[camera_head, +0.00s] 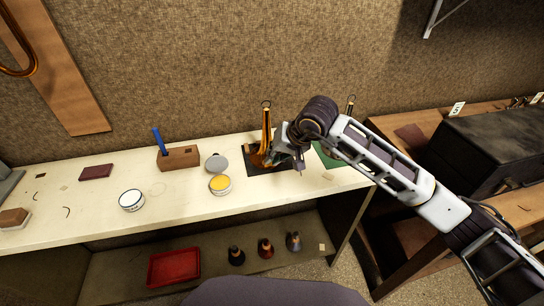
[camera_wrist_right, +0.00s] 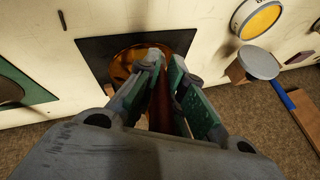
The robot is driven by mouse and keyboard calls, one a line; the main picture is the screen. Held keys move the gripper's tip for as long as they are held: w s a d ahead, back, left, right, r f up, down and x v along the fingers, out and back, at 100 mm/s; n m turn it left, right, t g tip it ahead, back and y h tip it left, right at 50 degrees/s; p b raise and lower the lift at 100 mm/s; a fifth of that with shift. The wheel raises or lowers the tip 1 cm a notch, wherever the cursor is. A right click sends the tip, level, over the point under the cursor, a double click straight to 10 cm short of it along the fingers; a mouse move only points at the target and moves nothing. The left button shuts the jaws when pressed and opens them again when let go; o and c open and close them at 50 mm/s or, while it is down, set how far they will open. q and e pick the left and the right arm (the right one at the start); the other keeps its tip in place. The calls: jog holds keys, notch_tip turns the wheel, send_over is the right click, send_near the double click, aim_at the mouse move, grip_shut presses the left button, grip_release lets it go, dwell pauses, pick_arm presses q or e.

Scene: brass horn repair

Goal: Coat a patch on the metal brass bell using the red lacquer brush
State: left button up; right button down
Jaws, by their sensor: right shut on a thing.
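The brass bell (camera_head: 266,132) stands on a black mat (camera_head: 240,170) on the bench, its narrow end up; part of its flared amber rim shows in the right wrist view (camera_wrist_right: 122,66). My right gripper (camera_head: 276,157) is beside the bell's lower part, at the front right of it in the head view. In the right wrist view the gripper (camera_wrist_right: 157,68) is shut on a dark red handle (camera_wrist_right: 162,105), which looks like the red lacquer brush. The brush tip is hidden by the fingers, so I cannot tell whether it touches the bell. My left gripper is out of view.
A wooden block (camera_head: 178,159) with a blue-handled tool (camera_head: 160,141), an open yellow tin (camera_head: 221,185), a grey disc (camera_head: 216,163) and a white tin (camera_head: 131,200) are left of the bell. A green mat (camera_head: 328,157) lies right. The bench front left is mostly clear.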

jog(key=shift+w+d+f+b, duration=0.1)
jog(key=shift+w+d+b, duration=0.15)
jog(key=shift+d, duration=0.3)
jog(key=shift+w+d+f+b, duration=0.1)
jog(key=shift+d+b, duration=0.25)
jog(key=shift+d, duration=0.15)
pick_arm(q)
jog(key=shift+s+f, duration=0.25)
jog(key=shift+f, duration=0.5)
pick_arm(e)
jog(key=shift+d, duration=0.1)
